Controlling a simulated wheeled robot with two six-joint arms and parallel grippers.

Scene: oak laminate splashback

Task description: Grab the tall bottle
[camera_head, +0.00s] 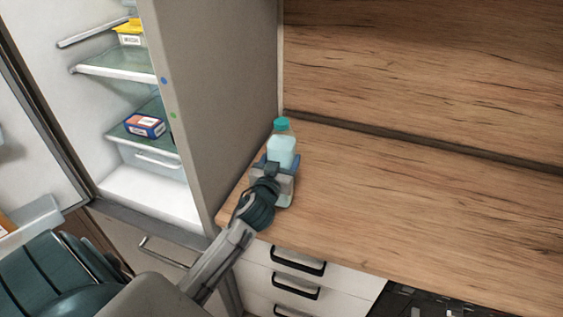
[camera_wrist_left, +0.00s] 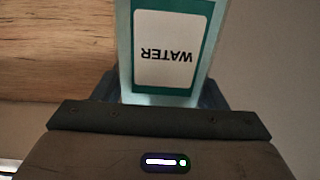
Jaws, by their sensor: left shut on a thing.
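The tall bottle (camera_head: 281,150) is clear with a teal cap and stands upright on the wooden counter by the fridge side. In the left wrist view the bottle (camera_wrist_left: 168,50) shows a white label reading WATER, upside down. My left gripper (camera_head: 278,170) is shut on the bottle around its middle; its fingers partly hide the lower part. The bottle's base seems to be on or very close to the counter. My right gripper is not in view.
The wooden counter (camera_head: 400,210) is clear to the right of the bottle. An open fridge (camera_head: 150,190) at the left holds a yellow-lidded tub (camera_head: 130,33) and a blue box (camera_head: 145,125). Drawers with black handles (camera_head: 298,267) are below the counter's front edge.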

